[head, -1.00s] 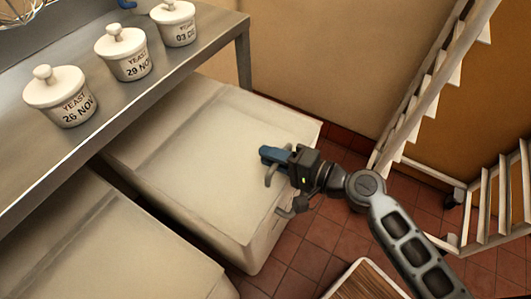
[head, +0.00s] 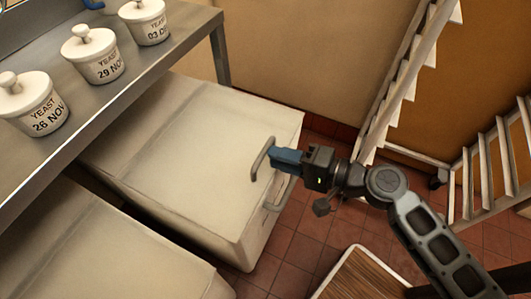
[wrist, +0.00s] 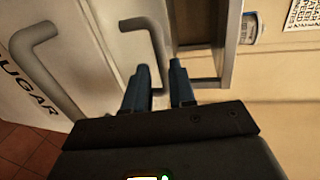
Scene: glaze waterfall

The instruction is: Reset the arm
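My gripper (head: 287,160) is over the front right edge of a white lidded bin (head: 190,165) in the head view. Its two blue fingers are apart in the wrist view (wrist: 160,68), with a gap between them and nothing visibly held. A grey bar handle (head: 262,158) on the bin is just left of the fingertips. In the wrist view the handle (wrist: 150,27) runs down towards the gap between the fingers. I cannot tell whether it touches them.
A second bin (head: 90,250) stands at the lower left, and a handle lettered side "SUGAR" (wrist: 30,85) shows in the wrist view. A steel shelf (head: 150,75) holds yeast jars (head: 92,55). White racks (head: 410,75) stand right. Red tiled floor (head: 300,235) is partly open.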

